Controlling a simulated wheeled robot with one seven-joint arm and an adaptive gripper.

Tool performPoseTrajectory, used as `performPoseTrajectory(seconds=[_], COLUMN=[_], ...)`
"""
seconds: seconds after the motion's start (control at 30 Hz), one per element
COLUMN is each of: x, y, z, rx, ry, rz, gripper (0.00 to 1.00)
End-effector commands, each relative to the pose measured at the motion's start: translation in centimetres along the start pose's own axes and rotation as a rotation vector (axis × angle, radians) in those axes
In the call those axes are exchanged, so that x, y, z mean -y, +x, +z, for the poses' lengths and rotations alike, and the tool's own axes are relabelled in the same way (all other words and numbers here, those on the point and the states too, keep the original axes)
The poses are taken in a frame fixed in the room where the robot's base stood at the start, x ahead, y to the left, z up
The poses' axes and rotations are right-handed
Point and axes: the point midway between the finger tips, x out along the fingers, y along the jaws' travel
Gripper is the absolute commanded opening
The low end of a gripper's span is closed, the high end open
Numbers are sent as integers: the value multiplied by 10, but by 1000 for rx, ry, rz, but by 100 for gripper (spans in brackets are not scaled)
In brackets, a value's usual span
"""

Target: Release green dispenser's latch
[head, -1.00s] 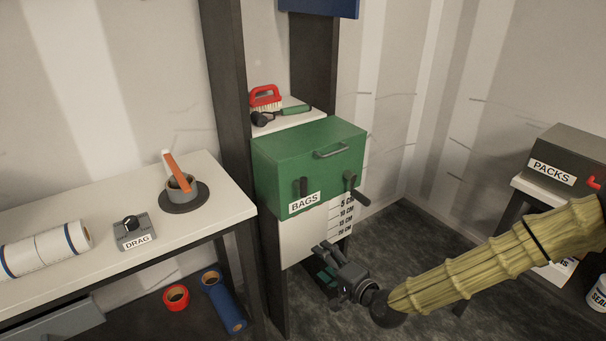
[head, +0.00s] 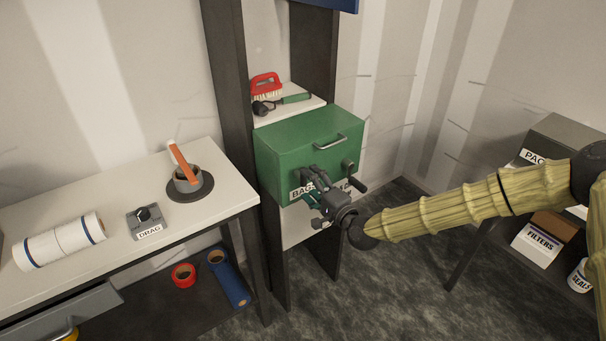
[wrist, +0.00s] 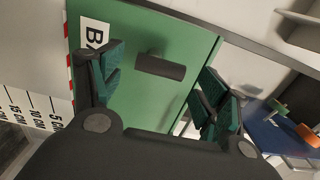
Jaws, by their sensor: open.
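The green dispenser (head: 305,140), labelled BAGS, stands on a white shelf between dark posts. A dark lever on its front, seen earlier above the label, is hidden behind my gripper (head: 313,184) in the head view. In the wrist view a short black handle (wrist: 160,67) stands out from the green front (wrist: 135,100), between the two teal-padded fingers. My gripper is open, its fingers at either side of the handle with gaps to it. A second dark crank-like handle (head: 356,184) sits at the front's right. I cannot tell which part is the latch.
A red brush (head: 265,86) lies on the shelf behind the dispenser. The floor in front is clear.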

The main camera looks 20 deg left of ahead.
Motion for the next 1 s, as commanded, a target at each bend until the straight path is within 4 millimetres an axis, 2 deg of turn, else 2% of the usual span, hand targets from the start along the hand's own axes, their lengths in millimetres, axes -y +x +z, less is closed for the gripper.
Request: performPoseTrajectory(seconds=[0.1,0.3,0.7,0.93,0.97,1.0], x=[2,1,0,0,0,0], y=[18,36,40,40,40,40], z=[1,1,0,0,0,0], rx=[1,1,0,0,0,0], ry=[-1,0,0,0,0,0], rz=[-1,1,0,0,0,0], gripper=[75,75,75,33,29,29])
